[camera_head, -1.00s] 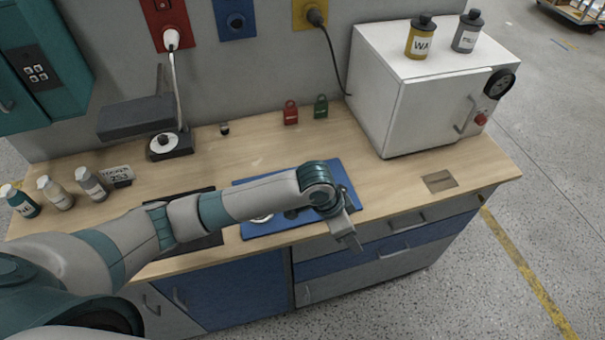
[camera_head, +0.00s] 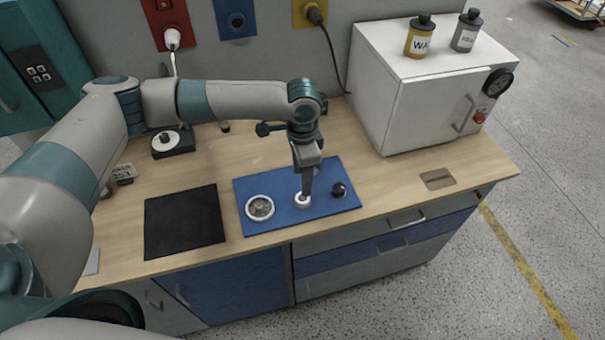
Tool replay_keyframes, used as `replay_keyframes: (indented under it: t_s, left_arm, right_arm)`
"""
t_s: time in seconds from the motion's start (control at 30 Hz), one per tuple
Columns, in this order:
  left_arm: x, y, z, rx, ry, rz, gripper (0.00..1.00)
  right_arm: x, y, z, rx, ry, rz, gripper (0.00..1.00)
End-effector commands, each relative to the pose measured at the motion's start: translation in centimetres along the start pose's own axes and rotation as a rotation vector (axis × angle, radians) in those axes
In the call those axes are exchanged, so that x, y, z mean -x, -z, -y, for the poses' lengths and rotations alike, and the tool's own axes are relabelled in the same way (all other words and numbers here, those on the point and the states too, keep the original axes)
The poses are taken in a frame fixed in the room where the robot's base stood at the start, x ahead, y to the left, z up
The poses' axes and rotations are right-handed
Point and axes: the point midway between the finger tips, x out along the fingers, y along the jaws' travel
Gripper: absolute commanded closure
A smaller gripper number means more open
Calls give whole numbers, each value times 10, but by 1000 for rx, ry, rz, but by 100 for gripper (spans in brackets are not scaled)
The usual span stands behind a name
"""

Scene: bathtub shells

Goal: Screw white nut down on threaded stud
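A small white ring-shaped piece, which looks like the white nut (camera_head: 302,201), lies on the blue mat (camera_head: 283,220). My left gripper (camera_head: 305,190) points straight down, its fingertips at or just above this piece and partly covering it. Whether the fingers are open or shut on it is too small to tell. I cannot tell for certain which part is the threaded stud. A small dark round part (camera_head: 339,190) sits on the mat just right of my gripper. A larger white-rimmed round part (camera_head: 260,208) lies on the mat to the left. My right gripper is not in view.
A black pad (camera_head: 184,222) lies left of the mat. A dark device with a white disc (camera_head: 168,140) stands at the back left. A white oven-like box (camera_head: 432,100) with two bottles on top stands at the right.

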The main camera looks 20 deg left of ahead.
Motion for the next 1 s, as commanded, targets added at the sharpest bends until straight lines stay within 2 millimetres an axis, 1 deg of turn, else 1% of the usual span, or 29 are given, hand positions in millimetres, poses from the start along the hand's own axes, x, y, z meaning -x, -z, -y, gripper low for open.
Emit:
replay_keyframes:
  t_s: [0.27, 0.43, 0.57, 0.9, 1.0]
  left_arm:
    - [-2, 0, 0, -1, 0, -2, 50]
    - [-9, 1, 0, -1, 0, -2, 50]
    - [-20, 1, 0, -1, 0, -2, 50]
    - [-56, 0, 0, -2, 0, -1, 50]
    - [-62, 0, -1, 0, -2, -1, 50]
  right_arm:
    - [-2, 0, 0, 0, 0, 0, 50]
    - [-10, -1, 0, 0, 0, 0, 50]
    - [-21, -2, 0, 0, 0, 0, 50]
    - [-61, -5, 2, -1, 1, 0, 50]
    - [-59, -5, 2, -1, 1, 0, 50]
